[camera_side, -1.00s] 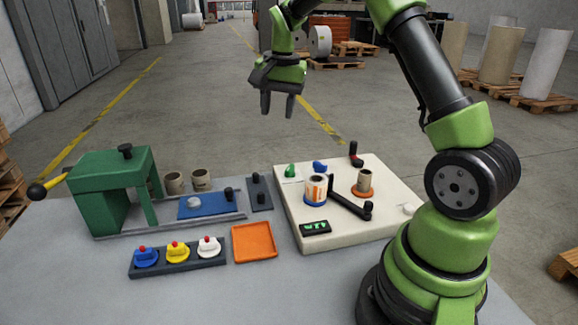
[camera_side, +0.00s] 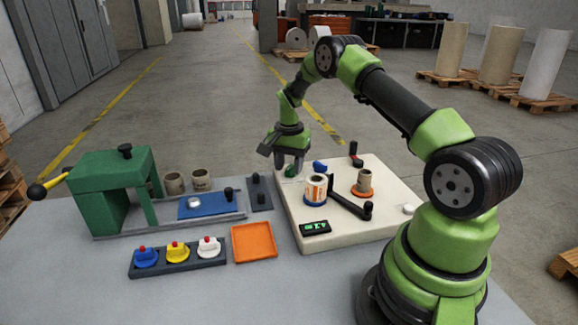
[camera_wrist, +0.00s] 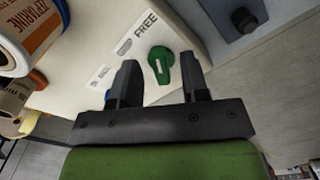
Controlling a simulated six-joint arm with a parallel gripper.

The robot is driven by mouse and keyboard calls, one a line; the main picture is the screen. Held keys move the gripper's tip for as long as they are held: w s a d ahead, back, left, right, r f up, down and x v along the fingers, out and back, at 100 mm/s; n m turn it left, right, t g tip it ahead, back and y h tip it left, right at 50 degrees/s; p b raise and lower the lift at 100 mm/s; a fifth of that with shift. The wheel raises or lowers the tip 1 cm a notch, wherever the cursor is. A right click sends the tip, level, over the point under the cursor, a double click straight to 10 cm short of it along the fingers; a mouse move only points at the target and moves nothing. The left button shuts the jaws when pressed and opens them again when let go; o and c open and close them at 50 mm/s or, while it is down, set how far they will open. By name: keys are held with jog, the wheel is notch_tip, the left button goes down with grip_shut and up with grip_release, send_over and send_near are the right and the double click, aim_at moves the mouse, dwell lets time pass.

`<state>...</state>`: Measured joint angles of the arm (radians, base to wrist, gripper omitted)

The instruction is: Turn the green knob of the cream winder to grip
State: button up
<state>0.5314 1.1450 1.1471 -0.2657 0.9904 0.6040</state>
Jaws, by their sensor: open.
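The cream winder (camera_side: 345,228) stands on the right part of the grey table. Its green knob (camera_side: 291,171) is at the back left corner of the top, partly hidden by my gripper. In the wrist view the green knob (camera_wrist: 160,64) has a pale line on it and sits beside the printed word FREE. My gripper (camera_side: 291,168) points down at the knob. In the wrist view my gripper (camera_wrist: 160,75) is open, with one finger on each side of the knob and visible gaps; I cannot tell how low the fingers reach.
On the winder are a blue knob (camera_side: 320,166), a label roll (camera_side: 316,188), a brown core (camera_side: 365,180), a black crank arm (camera_side: 348,201) and a small display (camera_side: 315,228). A green press (camera_side: 112,185), an orange tray (camera_side: 254,243) and a coloured-button rack (camera_side: 178,257) stand to the left.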

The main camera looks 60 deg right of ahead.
jog(key=shift+f, duration=0.35)
grip_shut()
